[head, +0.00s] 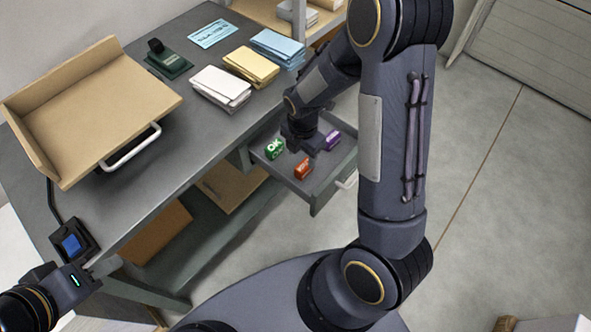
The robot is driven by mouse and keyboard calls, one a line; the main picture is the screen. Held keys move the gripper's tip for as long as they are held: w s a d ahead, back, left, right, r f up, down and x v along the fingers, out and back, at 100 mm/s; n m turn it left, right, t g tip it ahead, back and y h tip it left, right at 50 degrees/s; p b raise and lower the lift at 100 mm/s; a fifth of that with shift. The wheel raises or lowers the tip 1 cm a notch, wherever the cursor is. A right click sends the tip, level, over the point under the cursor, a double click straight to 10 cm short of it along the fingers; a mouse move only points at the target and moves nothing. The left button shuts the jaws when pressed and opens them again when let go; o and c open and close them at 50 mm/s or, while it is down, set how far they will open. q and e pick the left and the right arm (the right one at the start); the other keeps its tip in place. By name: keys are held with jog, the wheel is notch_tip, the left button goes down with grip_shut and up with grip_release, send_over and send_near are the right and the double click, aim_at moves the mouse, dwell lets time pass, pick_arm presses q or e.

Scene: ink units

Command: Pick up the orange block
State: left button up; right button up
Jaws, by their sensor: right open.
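The orange block (303,168) lies in the open drawer (319,205), near the drawer's front. A green block (274,148) lies to its left and a purple block (332,139) to its upper right, both in the same drawer. My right gripper (311,150) reaches down into the drawer area, just behind the orange block and between the other two blocks. It is open; its fingertips are small and partly hidden. I see no block between its fingers. My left gripper (106,267) is at the lower left, far from the drawer; its jaws are not clear.
The grey desk (190,135) holds a cardboard-coloured tray (95,100) with a white handle, a dark green stamp (167,60), paper stacks (222,86) and a blue-topped device (72,243). A shelf with cardboard lies below.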

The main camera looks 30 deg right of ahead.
aim_at(304, 165)
jog(key=f, duration=0.6)
jog(key=shift+s+d, duration=0.2)
jog(key=shift+s, duration=0.15)
jog(key=c, duration=1.1)
